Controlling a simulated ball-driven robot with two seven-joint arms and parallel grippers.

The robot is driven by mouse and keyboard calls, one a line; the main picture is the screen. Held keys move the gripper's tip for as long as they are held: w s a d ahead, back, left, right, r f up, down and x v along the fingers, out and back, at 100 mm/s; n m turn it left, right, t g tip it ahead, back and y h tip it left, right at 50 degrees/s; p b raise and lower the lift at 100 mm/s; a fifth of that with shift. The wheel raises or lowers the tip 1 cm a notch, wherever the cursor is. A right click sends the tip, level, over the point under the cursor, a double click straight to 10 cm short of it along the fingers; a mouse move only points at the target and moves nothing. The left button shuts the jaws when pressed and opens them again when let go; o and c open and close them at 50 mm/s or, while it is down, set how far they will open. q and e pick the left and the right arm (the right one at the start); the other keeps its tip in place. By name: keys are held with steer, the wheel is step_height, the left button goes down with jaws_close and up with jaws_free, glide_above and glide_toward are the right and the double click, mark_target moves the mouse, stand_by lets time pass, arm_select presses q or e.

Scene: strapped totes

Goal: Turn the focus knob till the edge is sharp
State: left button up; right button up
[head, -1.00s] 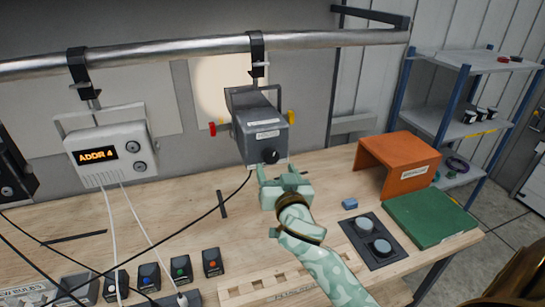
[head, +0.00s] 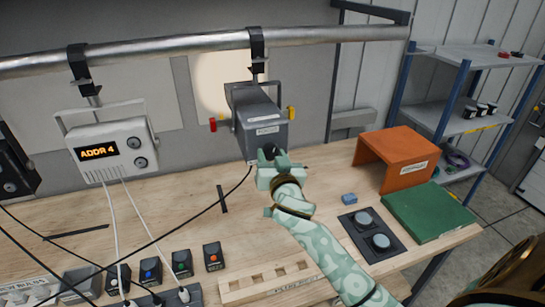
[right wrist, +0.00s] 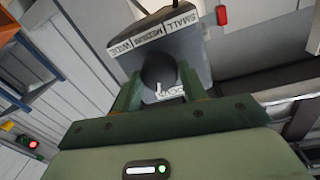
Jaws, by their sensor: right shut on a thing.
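A grey lamp housing (head: 262,128) hangs by a clamp from the metal pipe, with a red knob (head: 213,124) on its left side and a yellow one (head: 291,113) on its right. A pale round light patch (head: 209,85) shows on the wall behind it, partly hidden by the housing. My right gripper (head: 271,156) is at the front of the housing, shut on the black focus knob (right wrist: 159,70). In the right wrist view the knob sits between the two fingers (right wrist: 160,88), below a label reading SMALL, MEDIUM, WIDE. My left gripper is out of view.
A white box (head: 110,150) reading ADDR 4 hangs to the left, its white cables running down to the bench. An orange stand (head: 395,150), a green board (head: 430,215) and a black two-disc panel (head: 371,238) occupy the right of the bench. The pipe (head: 170,52) crosses above.

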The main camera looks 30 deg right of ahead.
steer(key=shift+r+m+p, duration=0.1)
steer(key=shift+m+p, duration=0.2)
steer(key=shift+m, duration=0.7)
steer(key=shift+m+p, duration=0.35)
steer(key=shift+m, duration=0.45)
steer(key=o, duration=1)
